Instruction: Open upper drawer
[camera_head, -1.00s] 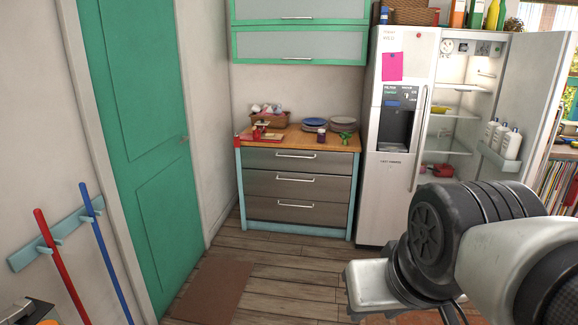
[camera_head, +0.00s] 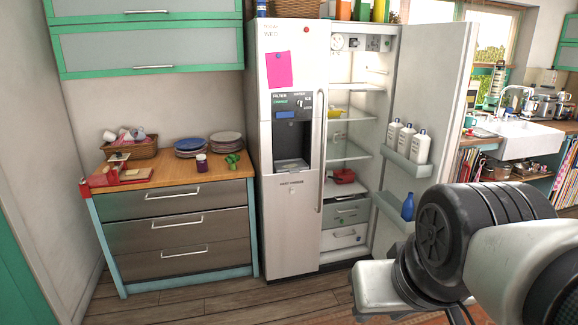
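A wooden-topped cabinet (camera_head: 123,286) at left holds three grey drawers with bar handles. Its upper drawer (camera_head: 160,206) is shut, with its handle (camera_head: 172,194) facing me. The middle drawer (camera_head: 180,236) and the bottom drawer (camera_head: 190,263) are shut too. Two small drawers sit low inside the open fridge: an upper one (camera_head: 336,218) and a lower one (camera_head: 333,244); both look pushed in. My arm fills the lower right, well apart from the cabinet and in front of the fridge. My gripper's fingers are not in view.
The fridge's right door (camera_head: 437,90) stands open, with bottles on its shelves. Plates (camera_head: 194,152), a basket (camera_head: 147,152) and a red item (camera_head: 110,180) are on the cabinet top. The wooden floor (camera_head: 222,304) before the cabinet is clear. A sink (camera_head: 517,142) is at far right.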

